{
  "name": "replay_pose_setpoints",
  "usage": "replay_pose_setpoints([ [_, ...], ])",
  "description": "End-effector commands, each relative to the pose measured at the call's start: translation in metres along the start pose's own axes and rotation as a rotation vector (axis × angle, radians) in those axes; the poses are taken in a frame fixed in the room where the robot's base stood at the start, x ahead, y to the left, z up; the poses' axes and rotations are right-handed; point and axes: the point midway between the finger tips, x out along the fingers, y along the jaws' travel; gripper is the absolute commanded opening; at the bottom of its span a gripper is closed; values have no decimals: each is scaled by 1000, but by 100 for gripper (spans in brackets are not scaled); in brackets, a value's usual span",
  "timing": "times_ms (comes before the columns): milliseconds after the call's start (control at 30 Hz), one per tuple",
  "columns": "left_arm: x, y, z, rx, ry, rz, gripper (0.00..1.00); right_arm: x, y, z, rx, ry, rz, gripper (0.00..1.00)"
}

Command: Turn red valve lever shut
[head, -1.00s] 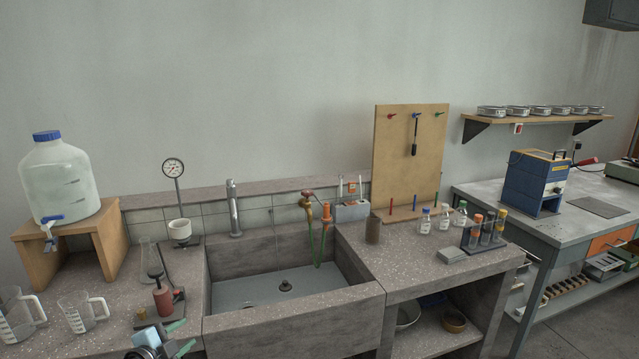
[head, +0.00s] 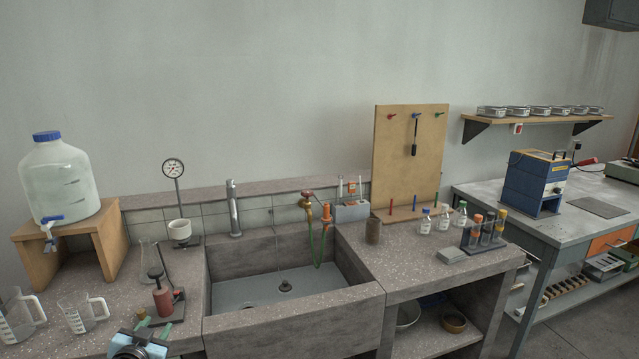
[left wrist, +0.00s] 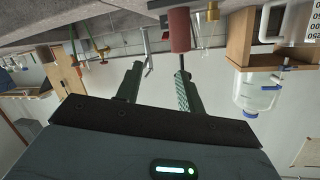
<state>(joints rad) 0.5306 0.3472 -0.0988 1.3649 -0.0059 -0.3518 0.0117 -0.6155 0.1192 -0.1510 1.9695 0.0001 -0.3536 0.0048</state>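A red hand pump (head: 162,298) with a black upright handle stands on a dark base on the bench left of the sink. A small red lever-like part (head: 179,294) shows at its right side; its exact setting is too small to tell. My left gripper (head: 156,325) is at the bottom of the head view, in front of the pump, its green fingers apart and pointing toward it. In the left wrist view, the two fingers (left wrist: 160,72) are spread with nothing between them, and the red pump body (left wrist: 180,30) is just beyond the tips. My right gripper is out of view.
Measuring jugs (head: 82,312) stand left of the pump, and a glass flask (head: 148,258) and a gauge stand (head: 180,230) behind it. The sink (head: 290,305) is to the right. A large water bottle (head: 60,180) sits on a wooden stand (head: 75,240).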

Motion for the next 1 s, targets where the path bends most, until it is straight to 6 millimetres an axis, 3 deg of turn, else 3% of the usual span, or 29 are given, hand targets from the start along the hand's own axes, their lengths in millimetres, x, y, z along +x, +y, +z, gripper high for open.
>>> replay_pose_setpoints([
  [33,-10,18,22,-2,-28,27,38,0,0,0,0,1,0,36],
  [167,-33,46,53,-8,-62,68,38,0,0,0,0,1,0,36],
  [367,-85,97,110,-30,-133,144,38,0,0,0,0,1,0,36],
  [500,-143,138,154,-59,-201,208,38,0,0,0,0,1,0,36],
  [700,-237,187,203,-117,-303,287,38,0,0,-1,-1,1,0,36],
  [900,-331,219,230,-181,-406,342,38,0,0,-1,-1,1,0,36],
  [1000,-367,228,236,-208,-446,358,38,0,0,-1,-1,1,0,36],
])
